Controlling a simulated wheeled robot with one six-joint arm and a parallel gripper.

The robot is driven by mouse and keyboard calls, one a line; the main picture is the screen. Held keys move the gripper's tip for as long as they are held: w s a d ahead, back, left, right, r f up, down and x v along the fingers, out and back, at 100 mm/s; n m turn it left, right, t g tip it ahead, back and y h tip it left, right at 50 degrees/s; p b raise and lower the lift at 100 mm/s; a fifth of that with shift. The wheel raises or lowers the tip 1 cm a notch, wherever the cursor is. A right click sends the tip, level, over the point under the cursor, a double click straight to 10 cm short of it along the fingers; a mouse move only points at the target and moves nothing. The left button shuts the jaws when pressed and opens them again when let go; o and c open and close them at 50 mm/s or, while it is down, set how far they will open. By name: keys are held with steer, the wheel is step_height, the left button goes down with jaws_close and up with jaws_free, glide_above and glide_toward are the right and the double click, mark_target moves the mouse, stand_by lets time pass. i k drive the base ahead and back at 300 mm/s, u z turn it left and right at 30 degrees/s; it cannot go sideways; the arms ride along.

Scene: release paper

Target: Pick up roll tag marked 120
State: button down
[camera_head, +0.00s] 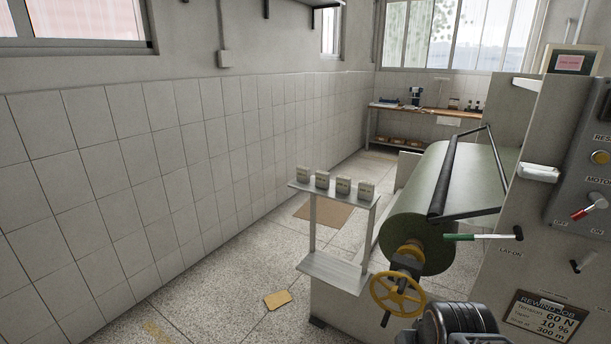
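The stand's lower shelf (333,271) is empty. Right of it is a machine with a large green roll (420,205), a yellow handwheel (397,295) and a green-handled lever (470,237). A yellowish piece (278,299) lies on the floor. The floor left of the stand is mostly free.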

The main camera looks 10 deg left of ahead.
mark_target(303, 173)
steer(key=z, duration=1)
steer(key=k, duration=1.3)
steer(key=z, duration=0.8)
steer(key=i, duration=1.25)
steer(key=u, duration=0.95)
steer(key=i, duration=1.6)
steer(key=u, duration=2.45)
steer(key=i, duration=1.15)
steer(key=u, duration=0.95)
steer(key=i, duration=0.35)
steer(key=u, duration=0.15)
